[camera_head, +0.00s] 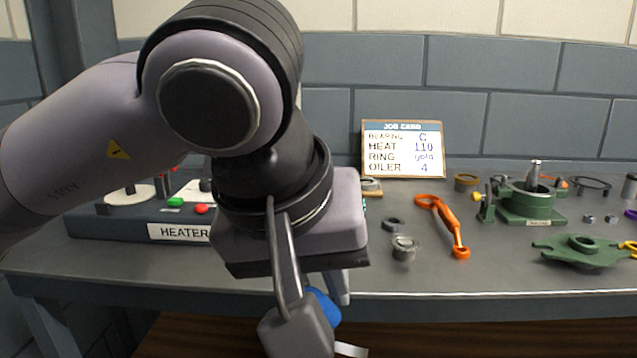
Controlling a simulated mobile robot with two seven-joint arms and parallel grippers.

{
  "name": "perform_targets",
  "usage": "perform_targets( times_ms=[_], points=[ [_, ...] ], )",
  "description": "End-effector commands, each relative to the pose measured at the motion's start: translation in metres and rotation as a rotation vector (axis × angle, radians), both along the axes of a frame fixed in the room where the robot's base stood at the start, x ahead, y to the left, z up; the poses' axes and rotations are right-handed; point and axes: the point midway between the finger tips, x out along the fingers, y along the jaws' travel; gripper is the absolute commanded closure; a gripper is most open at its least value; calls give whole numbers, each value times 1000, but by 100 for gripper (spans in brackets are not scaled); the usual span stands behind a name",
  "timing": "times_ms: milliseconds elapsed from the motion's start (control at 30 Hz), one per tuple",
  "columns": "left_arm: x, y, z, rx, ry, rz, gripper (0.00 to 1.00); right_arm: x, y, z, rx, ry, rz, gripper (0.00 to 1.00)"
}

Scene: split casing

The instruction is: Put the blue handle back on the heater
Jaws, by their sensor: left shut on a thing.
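The blue handle (323,306) shows as a small blue patch between the fingers of my left gripper (318,308), in front of the table's front edge. My left gripper is shut on it, and the near finger hides most of it. The heater (130,224) is a dark blue-grey box labelled HEATER at the left of the table. It has a green button, a red button and a pale round plate on top. My left arm and wrist cover its right part. My gripper is to the right of the heater and nearer to me. My right gripper is not in view.
A job card (402,148) stands at the back. An orange tool (446,222) and small rings lie mid-table. A green housing (527,204) and a green flanged part (583,249) are at the right. Bare tabletop (420,278) lies along the front.

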Motion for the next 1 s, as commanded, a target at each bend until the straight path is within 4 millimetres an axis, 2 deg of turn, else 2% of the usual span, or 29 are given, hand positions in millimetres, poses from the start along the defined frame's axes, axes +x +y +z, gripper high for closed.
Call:
perform_targets(
  times_ms=[233, 367, 700, 1000],
  points=[
    [1, 3, -4, -3, 0, 2, 100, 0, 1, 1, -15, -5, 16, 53],
    [12, 17, -14, -3, 3, -6, 100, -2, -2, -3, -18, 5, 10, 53],
    [51, 96, -74, -1, 5, -12, 100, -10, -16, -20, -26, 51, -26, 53],
    [60, 166, -127, 1, 2, 8, 100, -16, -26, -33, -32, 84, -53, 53]
  ],
)
